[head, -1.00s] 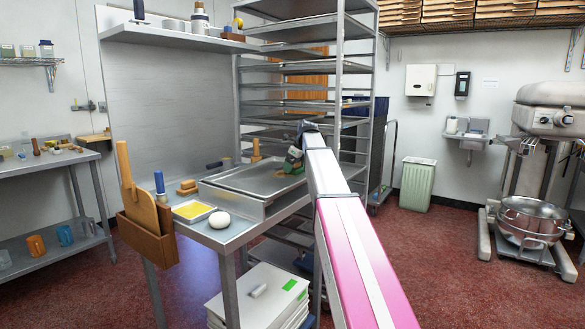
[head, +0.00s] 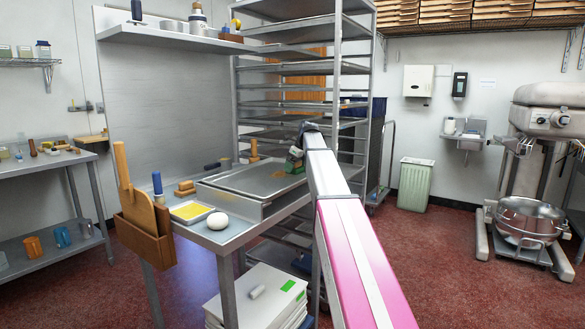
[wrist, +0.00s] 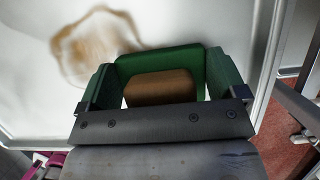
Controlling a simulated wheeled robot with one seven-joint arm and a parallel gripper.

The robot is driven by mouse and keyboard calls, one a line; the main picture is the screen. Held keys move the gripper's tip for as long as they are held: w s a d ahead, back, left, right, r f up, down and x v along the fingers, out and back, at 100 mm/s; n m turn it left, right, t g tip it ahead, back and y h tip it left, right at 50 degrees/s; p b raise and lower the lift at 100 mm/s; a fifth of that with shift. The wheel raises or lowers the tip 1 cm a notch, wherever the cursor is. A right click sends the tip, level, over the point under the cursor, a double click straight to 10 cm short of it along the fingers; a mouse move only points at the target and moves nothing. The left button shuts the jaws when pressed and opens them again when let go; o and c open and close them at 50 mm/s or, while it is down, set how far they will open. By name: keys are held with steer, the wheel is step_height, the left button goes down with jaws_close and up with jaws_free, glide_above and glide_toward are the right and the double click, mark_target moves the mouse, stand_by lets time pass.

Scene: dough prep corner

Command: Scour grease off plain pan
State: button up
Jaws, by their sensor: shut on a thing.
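The plain pan (head: 235,178) lies flat on the steel table, with a brown grease smear (head: 277,175) near its far right part. In the wrist view the smear shows as a brown ring (wrist: 98,46) on the pale pan (wrist: 25,95). My gripper (head: 295,158) is over the far right part of the pan. It is shut on a scrubber with a brown block (wrist: 160,88) and a green pad (wrist: 158,62). The scrubber is just to the right of the ring in the wrist view. Whether it touches the pan I cannot tell.
A yellow-filled tray (head: 192,211) and a white dough ball (head: 217,221) sit at the table's near end. A wooden holder (head: 146,236) hangs on its left side. A tall rack (head: 345,100) stands behind. My arm hides the table's right side.

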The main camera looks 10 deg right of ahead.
mark_target(284, 175)
steer(key=shift+w+d, duration=0.7)
steer(key=shift+s, duration=0.1)
steer(key=shift+s+a, duration=1.4)
steer(key=shift+a, duration=0.1)
steer(key=shift+s, duration=0.1)
steer(key=shift+s+a, duration=1.4)
steer(key=shift+a, duration=0.1)
